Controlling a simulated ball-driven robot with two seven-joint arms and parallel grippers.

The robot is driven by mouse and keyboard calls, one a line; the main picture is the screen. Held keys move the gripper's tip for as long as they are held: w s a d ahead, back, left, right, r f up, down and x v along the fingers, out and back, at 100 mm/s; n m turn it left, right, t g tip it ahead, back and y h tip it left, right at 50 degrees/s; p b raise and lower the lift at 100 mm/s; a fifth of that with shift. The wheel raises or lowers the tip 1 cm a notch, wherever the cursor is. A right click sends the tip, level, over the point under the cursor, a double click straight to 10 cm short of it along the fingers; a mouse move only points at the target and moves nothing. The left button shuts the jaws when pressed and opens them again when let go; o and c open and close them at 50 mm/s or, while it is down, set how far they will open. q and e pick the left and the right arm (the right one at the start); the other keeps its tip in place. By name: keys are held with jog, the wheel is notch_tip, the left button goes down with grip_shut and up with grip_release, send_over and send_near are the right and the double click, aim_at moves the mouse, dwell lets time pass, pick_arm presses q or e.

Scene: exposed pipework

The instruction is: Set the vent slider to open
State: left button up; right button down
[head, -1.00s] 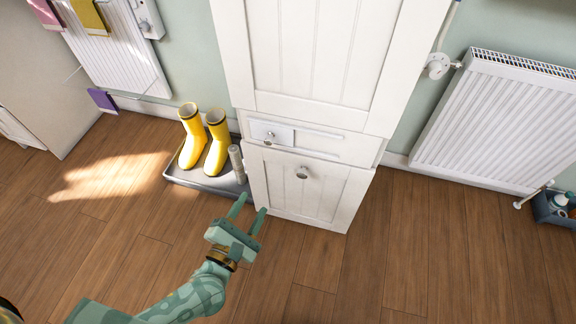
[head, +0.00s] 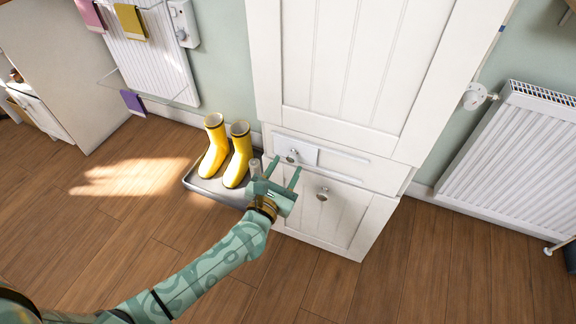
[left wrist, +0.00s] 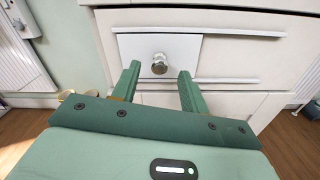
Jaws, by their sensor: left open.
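The vent slider (head: 309,154) is a pale plate with a round metal knob (head: 292,155). It sits at the left end of a horizontal track across the white cabinet front (head: 385,178). In the left wrist view the slider plate (left wrist: 190,46) is ahead, and its knob (left wrist: 159,64) shows between the two fingertips. My left gripper (head: 284,167) is open and empty, its fingers pointing at the knob from just in front. I cannot tell whether they touch anything. My right gripper is not in view.
Below the slider is a cabinet door with a round knob (head: 322,194). Yellow boots (head: 238,155) stand on a grey tray (head: 205,187) to the left, with a pale cylinder (head: 255,168) close to my gripper. A radiator (head: 510,160) is at right. Wooden floor in front is clear.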

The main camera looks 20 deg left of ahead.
pick_arm(q)
jog(key=shift+w, duration=0.85)
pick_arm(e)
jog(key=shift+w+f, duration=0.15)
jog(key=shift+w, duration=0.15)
